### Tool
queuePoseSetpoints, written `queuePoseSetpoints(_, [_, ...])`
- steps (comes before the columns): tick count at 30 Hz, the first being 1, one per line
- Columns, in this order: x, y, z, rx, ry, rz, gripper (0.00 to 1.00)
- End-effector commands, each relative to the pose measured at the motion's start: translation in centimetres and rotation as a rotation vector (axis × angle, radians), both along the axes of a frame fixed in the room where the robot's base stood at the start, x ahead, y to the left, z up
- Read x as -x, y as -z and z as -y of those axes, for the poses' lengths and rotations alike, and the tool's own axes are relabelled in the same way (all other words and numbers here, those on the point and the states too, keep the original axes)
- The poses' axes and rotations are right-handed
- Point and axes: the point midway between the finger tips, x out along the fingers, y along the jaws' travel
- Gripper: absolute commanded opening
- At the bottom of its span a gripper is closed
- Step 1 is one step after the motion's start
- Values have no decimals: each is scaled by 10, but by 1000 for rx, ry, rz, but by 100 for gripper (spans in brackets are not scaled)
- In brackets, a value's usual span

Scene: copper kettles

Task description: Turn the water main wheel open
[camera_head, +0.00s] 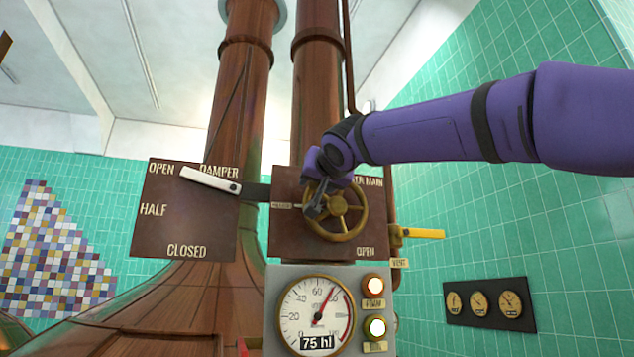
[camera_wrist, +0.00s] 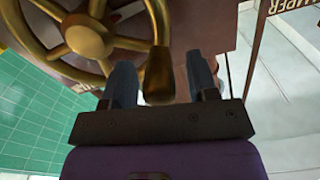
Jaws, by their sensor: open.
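The brass water main wheel (camera_head: 340,205) is mounted on a brown plate (camera_head: 285,240) marked "OPEN" at its lower right. It also fills the top left of the wrist view (camera_wrist: 88,38). My gripper (camera_head: 315,203) is at the wheel's left side in the head view, covering part of the rim. In the wrist view its fingers (camera_wrist: 161,82) are apart, one on each side of the knob, with visible gaps. Contact cannot be seen.
A damper plate (camera_head: 165,225) with a white lever (camera_head: 210,180) pointing near "OPEN" is to the left. A yellow vent lever (camera_head: 423,234) sticks out right of the wheel. A gauge panel (camera_head: 275,280) with lamps is just below. Copper pipes (camera_head: 318,100) rise behind.

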Motion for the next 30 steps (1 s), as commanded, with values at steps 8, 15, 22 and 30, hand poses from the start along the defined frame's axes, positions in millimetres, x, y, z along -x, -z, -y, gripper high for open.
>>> queuePoseSetpoints(8, [-10, 0, -3, -1, 0, 0, 54])
queuePoseSetpoints(15, [-10, 0, -2, -1, 0, 0, 42])
queuePoseSetpoints(22, [-9, 0, -2, -1, 1, 0, 0])
queuePoseSetpoints(30, [-9, 1, -3, 24, 1, 7, 0])
